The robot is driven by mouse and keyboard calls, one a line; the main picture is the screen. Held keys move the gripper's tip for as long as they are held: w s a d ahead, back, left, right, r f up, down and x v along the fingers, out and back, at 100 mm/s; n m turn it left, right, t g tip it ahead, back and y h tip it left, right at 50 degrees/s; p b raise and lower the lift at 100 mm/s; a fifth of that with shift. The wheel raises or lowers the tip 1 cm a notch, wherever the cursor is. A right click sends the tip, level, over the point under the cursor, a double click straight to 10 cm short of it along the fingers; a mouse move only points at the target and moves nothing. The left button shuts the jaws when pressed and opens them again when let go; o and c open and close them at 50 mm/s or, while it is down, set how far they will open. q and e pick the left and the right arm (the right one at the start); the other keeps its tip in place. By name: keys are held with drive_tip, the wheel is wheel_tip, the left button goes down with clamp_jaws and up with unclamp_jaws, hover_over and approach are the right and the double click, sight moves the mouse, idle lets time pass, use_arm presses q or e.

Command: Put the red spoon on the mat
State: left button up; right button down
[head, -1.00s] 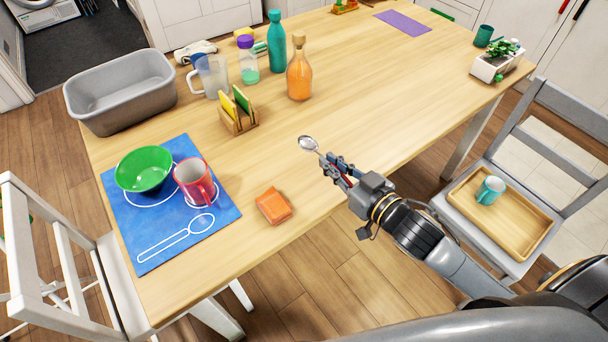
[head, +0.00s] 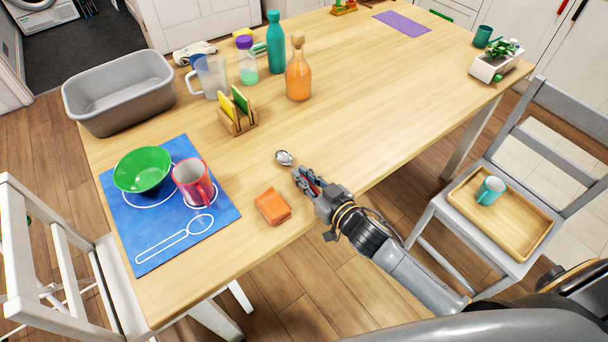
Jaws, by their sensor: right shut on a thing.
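The spoon (head: 284,157) has a shiny metal bowl and a red handle that is mostly hidden between the fingers of my right gripper (head: 305,178). The gripper is shut on the handle above the table, with the spoon's bowl pointing up and left. The blue mat (head: 150,251) lies at the table's left front corner, left of the gripper. It has white outlines, one of them spoon-shaped (head: 176,238) and bare. A green bowl (head: 143,170) and a red mug (head: 193,183) stand on the mat. My left gripper is not in view.
An orange folded cloth (head: 272,206) lies between the mat and my right gripper. A wooden holder (head: 237,124), grey tub (head: 120,92), clear pitcher (head: 210,76), orange bottle (head: 299,77) and teal bottle (head: 276,45) stand farther back. The table's middle right is clear.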

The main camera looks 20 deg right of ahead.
drive_tip(key=shift+f, duration=0.2)
drive_tip(key=c, duration=1.4)
unclamp_jaws()
